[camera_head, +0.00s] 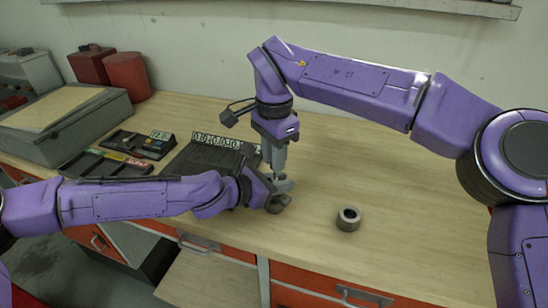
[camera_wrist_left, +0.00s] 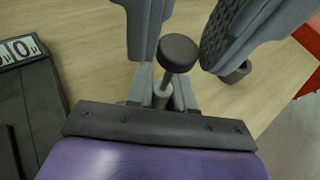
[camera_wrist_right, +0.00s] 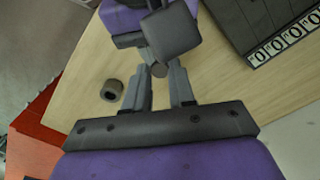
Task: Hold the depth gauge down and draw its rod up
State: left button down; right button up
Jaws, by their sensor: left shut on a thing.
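The depth gauge stands upright on the bench, and its grey base (camera_head: 277,205) shows below my left gripper. My left gripper (camera_head: 281,187) comes in from the left and is shut on the gauge body (camera_wrist_left: 162,95). In the left wrist view a thin rod topped by a dark round knob (camera_wrist_left: 178,52) rises above the body. My right gripper (camera_head: 277,172) points down over the gauge. In the right wrist view its fingers are apart, with the knob (camera_wrist_right: 159,70) between their tips and a gap on each side.
A grey ring-shaped part (camera_head: 348,218) lies on the bench right of the gauge. A dark case with number tiles (camera_head: 215,155) lies close behind to the left. A digital meter (camera_head: 138,145), grey box (camera_head: 62,120) and red canister (camera_head: 127,75) are farther left.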

pick_arm(q)
jog(key=shift+f, duration=0.1)
pick_arm(e)
jog(key=o, duration=0.3)
notch_tip(320, 180, up, 12)
jog(key=shift+r, duration=0.1)
dwell(0.3)
pick_arm(q)
jog(key=c, duration=0.9)
grip_release()
